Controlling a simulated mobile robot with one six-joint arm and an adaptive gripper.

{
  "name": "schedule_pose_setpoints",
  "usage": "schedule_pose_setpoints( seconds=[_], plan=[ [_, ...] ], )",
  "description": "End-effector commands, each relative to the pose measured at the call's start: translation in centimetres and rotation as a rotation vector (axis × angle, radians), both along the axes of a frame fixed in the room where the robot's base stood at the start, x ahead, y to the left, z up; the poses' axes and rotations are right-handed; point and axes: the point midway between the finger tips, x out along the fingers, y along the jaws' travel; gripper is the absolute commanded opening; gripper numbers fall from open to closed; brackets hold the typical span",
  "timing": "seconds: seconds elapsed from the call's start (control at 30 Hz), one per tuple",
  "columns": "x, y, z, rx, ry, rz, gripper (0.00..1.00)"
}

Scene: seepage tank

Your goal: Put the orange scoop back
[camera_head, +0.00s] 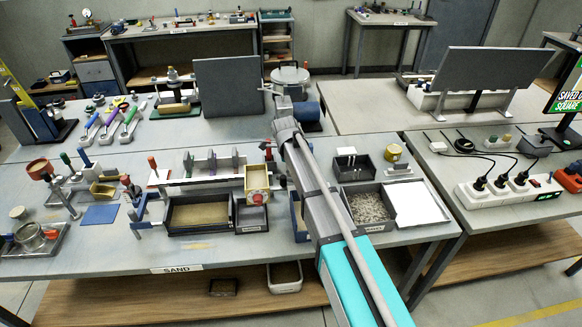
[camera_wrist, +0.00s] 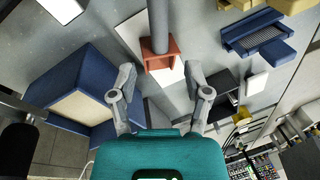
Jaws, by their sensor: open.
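An orange-red open piece (camera_wrist: 157,62) with a thick grey round bar shows in the wrist view; it looks like the orange scoop, but I cannot be sure. It lies ahead of my gripper (camera_wrist: 160,76), roughly centred between the spread fingertips. My gripper is open and nothing shows held in it. In the head view my arm reaches over the middle of the bench, and I cannot make out the orange scoop there. Several tools with blue, purple and green handles (camera_head: 107,122) lie side by side at the left rear.
A blue box with a cream face (camera_wrist: 85,95) is close to my left finger in the wrist view. A sand tray (camera_head: 200,214), a gravel bin (camera_head: 366,207) and a dark upright panel (camera_head: 229,86) crowd the bench. A power strip (camera_head: 508,190) sits at right.

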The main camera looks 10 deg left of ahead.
Motion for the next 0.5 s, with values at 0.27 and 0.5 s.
schedule_pose_setpoints(
  seconds=[0.27, 0.5],
  plan=[
    [-0.5, 0.2, 2.7, 0.000, 0.000, 0.001, 0.63],
    [-0.7, 0.3, 4.1, 0.000, 0.000, 0.000, 0.63]
  ],
)
